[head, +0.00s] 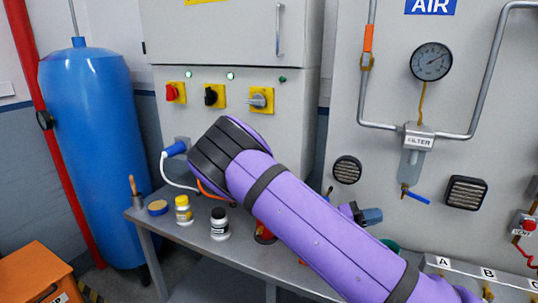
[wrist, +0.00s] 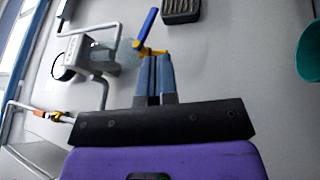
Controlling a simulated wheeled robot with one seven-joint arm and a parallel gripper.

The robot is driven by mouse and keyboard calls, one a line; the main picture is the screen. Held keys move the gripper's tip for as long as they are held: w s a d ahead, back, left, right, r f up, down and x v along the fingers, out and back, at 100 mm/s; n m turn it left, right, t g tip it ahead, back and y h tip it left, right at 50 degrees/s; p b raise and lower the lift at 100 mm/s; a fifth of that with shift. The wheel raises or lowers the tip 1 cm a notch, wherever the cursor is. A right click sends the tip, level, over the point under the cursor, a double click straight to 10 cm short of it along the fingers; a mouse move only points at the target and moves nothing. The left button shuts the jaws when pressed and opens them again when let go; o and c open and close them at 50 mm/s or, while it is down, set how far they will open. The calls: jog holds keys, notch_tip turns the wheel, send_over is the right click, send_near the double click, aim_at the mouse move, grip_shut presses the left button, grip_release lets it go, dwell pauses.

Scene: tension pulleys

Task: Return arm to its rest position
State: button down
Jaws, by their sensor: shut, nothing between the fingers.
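My purple arm (head: 310,215) reaches from the lower right to the middle of the head view, its dark joint (head: 225,150) in front of the grey cabinet. The valve (head: 415,196) also shows in the head view.
A blue tank (head: 92,150) stands left. The panel at right carries a gauge (head: 431,61), pipes and vents (head: 466,192). A teal object (wrist: 310,50) is at the wrist view's right edge.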

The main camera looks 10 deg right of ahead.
jog(key=s+a+r+n+t+y, duration=0.1)
jog(key=s+a+r+t+y, duration=0.3)
jog(key=s+r+y, duration=0.6)
jog(key=s+a+r+n+t+y, duration=0.2)
jog(key=s+r+t+y, duration=0.3)
jog(key=s+r+y, duration=0.5)
jog(key=s+a+r, duration=0.1)
jog(key=s+r, duration=0.4)
jog(key=r, duration=0.1)
jog(key=shift+a+y, duration=0.35)
jog(key=shift+y, duration=0.05)
jog(key=shift+s, duration=0.1)
